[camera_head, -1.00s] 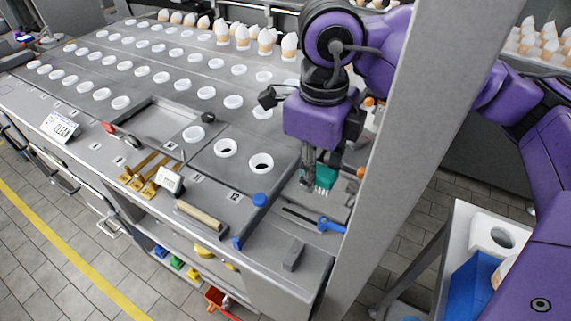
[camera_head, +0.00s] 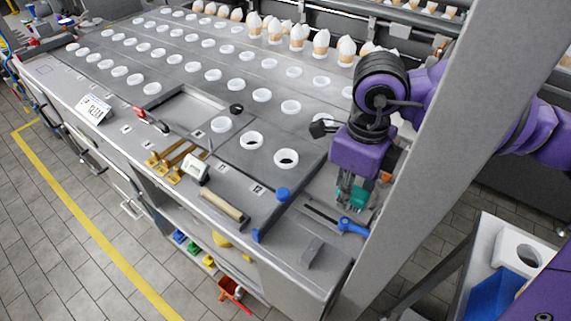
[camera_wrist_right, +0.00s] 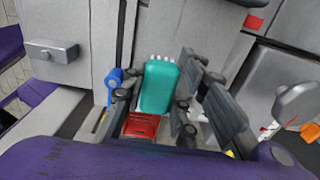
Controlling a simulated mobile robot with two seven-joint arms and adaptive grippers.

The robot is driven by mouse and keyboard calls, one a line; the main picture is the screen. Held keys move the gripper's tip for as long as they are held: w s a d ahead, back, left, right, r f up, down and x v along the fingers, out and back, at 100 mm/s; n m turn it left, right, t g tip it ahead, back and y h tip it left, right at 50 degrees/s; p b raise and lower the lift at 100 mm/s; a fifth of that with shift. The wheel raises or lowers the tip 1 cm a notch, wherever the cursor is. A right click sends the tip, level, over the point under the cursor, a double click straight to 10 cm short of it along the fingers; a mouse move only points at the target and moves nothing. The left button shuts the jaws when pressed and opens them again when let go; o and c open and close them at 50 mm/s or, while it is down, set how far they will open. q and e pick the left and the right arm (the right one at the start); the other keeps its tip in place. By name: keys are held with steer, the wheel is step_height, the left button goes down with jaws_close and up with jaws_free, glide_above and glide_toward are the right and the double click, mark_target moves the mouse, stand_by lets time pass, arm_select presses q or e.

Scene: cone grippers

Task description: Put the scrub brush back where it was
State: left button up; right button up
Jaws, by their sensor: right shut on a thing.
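The scrub brush (camera_wrist_right: 158,87) is a teal block with a row of white bristles at its far end in the right wrist view. In the head view, its teal body (camera_head: 346,193) shows under my purple right wrist. My right gripper (camera_head: 353,198) is shut on the brush, at the right end of the steel bench beside the post. In the wrist view, dark finger links stand on both sides of the brush. Whether the brush touches the surface below, I cannot tell. My left gripper is not in view.
A blue-handled tool (camera_head: 352,226) lies just in front of the gripper. A red block (camera_wrist_right: 141,125) shows near the brush. A grey block (camera_head: 313,253), a wooden-handled tool (camera_head: 222,206) and white ring cups (camera_head: 286,158) are on the bench. A grey post (camera_head: 430,150) stands close on the right.

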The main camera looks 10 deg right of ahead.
steer(key=o, duration=1.1)
steer(key=shift+f, duration=0.15)
step_height(320, 180, up, 12)
steer(key=shift+r, duration=0.2)
